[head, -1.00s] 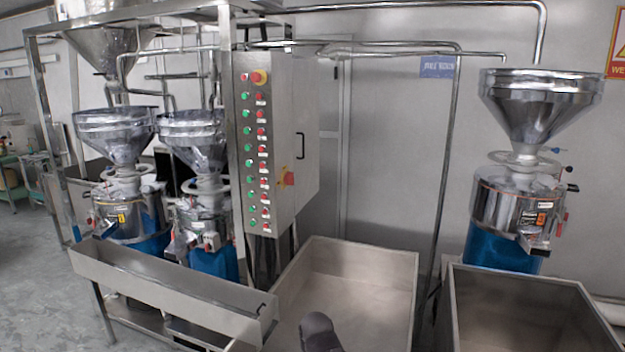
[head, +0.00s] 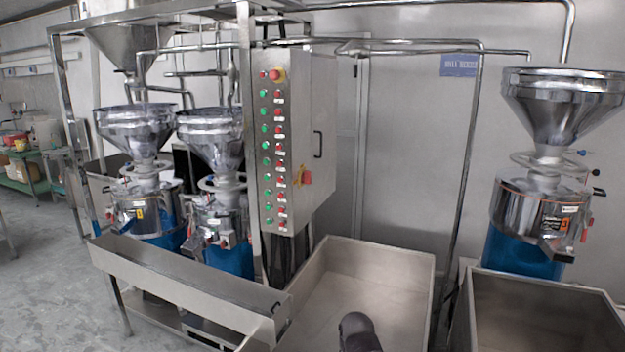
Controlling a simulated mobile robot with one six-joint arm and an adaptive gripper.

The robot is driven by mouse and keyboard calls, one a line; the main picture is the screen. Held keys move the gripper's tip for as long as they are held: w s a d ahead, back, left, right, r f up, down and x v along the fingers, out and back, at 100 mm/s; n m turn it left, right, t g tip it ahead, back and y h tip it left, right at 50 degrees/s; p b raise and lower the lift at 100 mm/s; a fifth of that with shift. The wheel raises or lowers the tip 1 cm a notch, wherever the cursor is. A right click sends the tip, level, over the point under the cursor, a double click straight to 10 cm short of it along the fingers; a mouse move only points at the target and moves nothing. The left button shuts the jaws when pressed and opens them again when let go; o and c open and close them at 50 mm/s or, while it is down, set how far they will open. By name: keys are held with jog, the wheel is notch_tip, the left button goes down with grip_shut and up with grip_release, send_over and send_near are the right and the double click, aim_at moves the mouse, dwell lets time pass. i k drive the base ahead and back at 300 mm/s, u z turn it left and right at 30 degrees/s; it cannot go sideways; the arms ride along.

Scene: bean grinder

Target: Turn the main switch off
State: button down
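The steel control cabinet (head: 316,140) stands in the middle of the head view, with its narrow button panel (head: 274,150) facing me. A red and yellow rotary switch (head: 302,176) sits low on the cabinet's right-hand side face; it looks like the main switch. Its exact handle angle is too small to tell. A red mushroom button on a yellow ring (head: 277,75) is at the panel's top. A dark rounded part of my arm shows at the bottom edge, well below and apart from the cabinet. My gripper's fingers are not visible.
A steel trough (head: 185,285) lies in front left of the cabinet. A large open bin (head: 385,262) stands below and right of it, another bin (head: 545,285) farther right. Grinders with funnels (head: 140,130) stand left, and one (head: 562,110) stands right. Open floor (head: 60,265) is at left.

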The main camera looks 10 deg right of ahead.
aim_at(306, 177)
jog(key=u, duration=0.05)
jog(key=i, duration=1)
jog(key=z, duration=0.05)
